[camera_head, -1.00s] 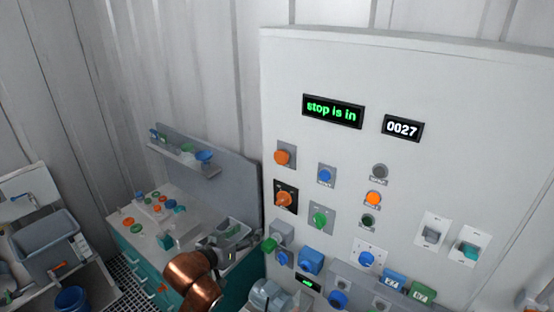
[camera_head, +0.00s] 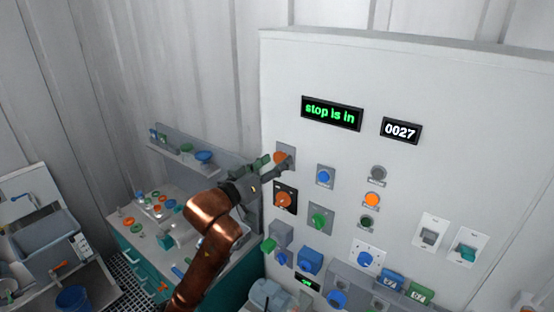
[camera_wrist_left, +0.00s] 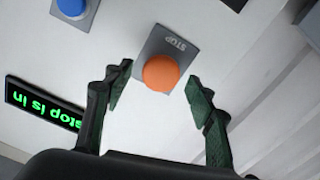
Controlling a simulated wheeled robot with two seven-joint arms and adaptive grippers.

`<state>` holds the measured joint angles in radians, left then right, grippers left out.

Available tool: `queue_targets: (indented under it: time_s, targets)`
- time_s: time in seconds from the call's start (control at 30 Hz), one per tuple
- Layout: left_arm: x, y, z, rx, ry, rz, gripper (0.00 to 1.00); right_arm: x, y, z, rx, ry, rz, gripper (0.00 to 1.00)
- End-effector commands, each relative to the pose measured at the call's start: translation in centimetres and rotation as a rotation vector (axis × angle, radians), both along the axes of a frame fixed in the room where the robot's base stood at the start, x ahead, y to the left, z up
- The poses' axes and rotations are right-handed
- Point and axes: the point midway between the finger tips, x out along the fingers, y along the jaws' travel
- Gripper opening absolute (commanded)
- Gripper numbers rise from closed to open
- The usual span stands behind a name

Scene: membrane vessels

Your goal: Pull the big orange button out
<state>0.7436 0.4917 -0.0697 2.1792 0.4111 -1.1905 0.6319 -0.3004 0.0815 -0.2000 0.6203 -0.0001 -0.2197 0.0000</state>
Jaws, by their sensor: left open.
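The big orange button (camera_head: 280,157) is at the upper left of the white panel, on a grey plate. In the left wrist view the orange button (camera_wrist_left: 161,73) shows large, with STOP printed on its plate (camera_wrist_left: 178,45). My left gripper (camera_head: 274,163) is at the button in the head view. In the left wrist view its two green-padded fingers (camera_wrist_left: 156,88) are open, one on each side of the button, with gaps between. The display (camera_head: 331,113) reads "stop is in". My right gripper is not in view.
Below the button is an orange rotary switch (camera_head: 284,199) on a black plate. A blue button (camera_head: 325,176) is to its right. A counter (camera_head: 400,130) shows 0027. A bench (camera_head: 135,232) with several small parts stands left of the panel.

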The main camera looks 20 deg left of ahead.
Motion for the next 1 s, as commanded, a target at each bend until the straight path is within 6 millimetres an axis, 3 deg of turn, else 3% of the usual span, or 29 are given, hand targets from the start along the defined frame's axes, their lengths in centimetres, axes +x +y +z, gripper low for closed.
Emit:
queue_targets:
  time_s: [0.43, 1.0]
  targets:
    - [1.07, -0.44, -0.07, 0.002, 0.0, -0.001, 0.5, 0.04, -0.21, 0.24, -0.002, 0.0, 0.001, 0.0]
    - [1.04, -0.43, -0.07, 0.001, 0.0, -0.001, 0.1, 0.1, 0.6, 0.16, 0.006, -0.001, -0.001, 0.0]
